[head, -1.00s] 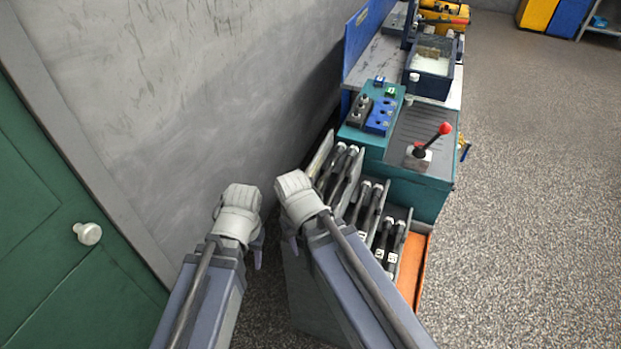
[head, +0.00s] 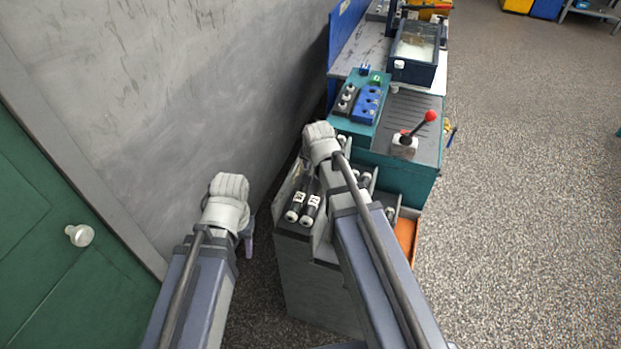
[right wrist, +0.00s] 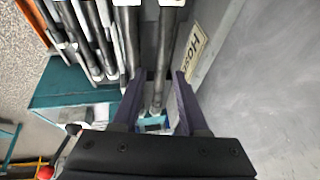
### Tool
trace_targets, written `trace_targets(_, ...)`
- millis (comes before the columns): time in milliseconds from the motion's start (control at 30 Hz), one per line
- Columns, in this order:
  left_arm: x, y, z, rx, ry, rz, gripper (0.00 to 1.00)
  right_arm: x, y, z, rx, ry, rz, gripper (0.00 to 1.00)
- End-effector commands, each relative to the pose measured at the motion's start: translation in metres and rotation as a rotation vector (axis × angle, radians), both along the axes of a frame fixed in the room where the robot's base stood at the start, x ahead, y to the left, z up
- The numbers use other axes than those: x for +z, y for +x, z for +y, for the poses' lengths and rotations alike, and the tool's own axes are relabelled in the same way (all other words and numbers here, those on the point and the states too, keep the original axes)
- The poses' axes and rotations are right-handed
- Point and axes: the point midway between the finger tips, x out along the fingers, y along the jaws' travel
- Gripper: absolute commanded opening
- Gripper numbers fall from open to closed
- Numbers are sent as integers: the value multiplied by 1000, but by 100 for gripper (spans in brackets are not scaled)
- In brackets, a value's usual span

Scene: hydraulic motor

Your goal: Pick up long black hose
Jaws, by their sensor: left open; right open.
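Black hoses with pale end fittings lie in a grey rack with dividers. Two of them, a left hose (head: 294,204) and a right hose (head: 312,207), lie in the leftmost compartment in the head view. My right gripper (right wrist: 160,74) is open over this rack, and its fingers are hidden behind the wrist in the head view. In the right wrist view a black hose (right wrist: 162,50) runs between its open fingers, with another hose (right wrist: 129,45) just left of them. I cannot tell how far above the hose the fingers are. My left gripper (head: 249,237) is open and empty, left of the rack.
A teal bench (head: 405,170) with a red-knobbed lever (head: 405,143) and a blue switch block (head: 367,104) stands behind the rack. An orange tray (head: 405,236) is at its right. A grey wall (head: 220,90) is close on the left. Open floor lies right.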

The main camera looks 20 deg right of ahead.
Motion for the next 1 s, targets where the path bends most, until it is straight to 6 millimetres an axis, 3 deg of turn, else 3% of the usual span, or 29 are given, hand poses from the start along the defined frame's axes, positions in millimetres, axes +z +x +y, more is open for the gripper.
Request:
trace_targets(33, -8, 0, 0, 0, 0, 0, 50, -8, 3, 0, 0, 0, 0, 43)
trace_targets(333, -14, 0, 0, 0, 0, 0, 50, -14, 6, 0, 1, 0, 1, 43)
trace_targets(700, -54, 0, 0, 0, 0, 0, 50, -54, 24, 0, 1, 0, 0, 43)
trace_targets(1000, -54, 0, 0, 0, 0, 0, 50, -54, 25, 0, 2, -1, 0, 43)
